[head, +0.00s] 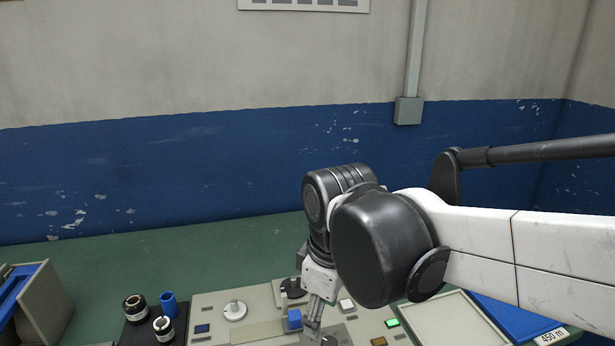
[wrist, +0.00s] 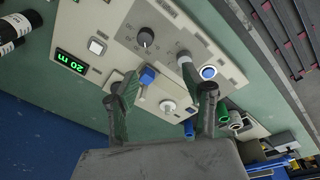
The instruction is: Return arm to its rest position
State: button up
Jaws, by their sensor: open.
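My arm reaches in from the right in the head view and bends down over a beige control panel (head: 255,332). My gripper (head: 314,322) is low over the panel, just right of a blue switch or block (head: 294,319). In the wrist view my gripper (wrist: 165,88) has its two fingers spread apart, with nothing held between them. The blue piece (wrist: 147,76) shows near the left fingertip; whether they touch I cannot tell. A dark knob (wrist: 146,37) and a white knob (wrist: 167,106) are on the panel nearby.
A green display reading 20 m (wrist: 72,63) is on the panel. A dark tray with small cylinders (head: 150,324) stands left, near a beige box (head: 45,300). The space above the panel, before the blue wall, is clear.

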jog(key=s+d+m+t, duration=0.2)
jog(key=d+m, duration=0.4)
jog(key=d, duration=0.3)
jog(key=s+d+m+t, duration=0.2)
jog(key=d+m, duration=0.4)
jog(key=d, duration=0.3)
jog(key=shift+s+f+m+t+h, duration=0.2)
jog(key=shift+m+t+h, duration=0.2)
jog(key=shift+t, duration=0.4)
dwell(0.4)
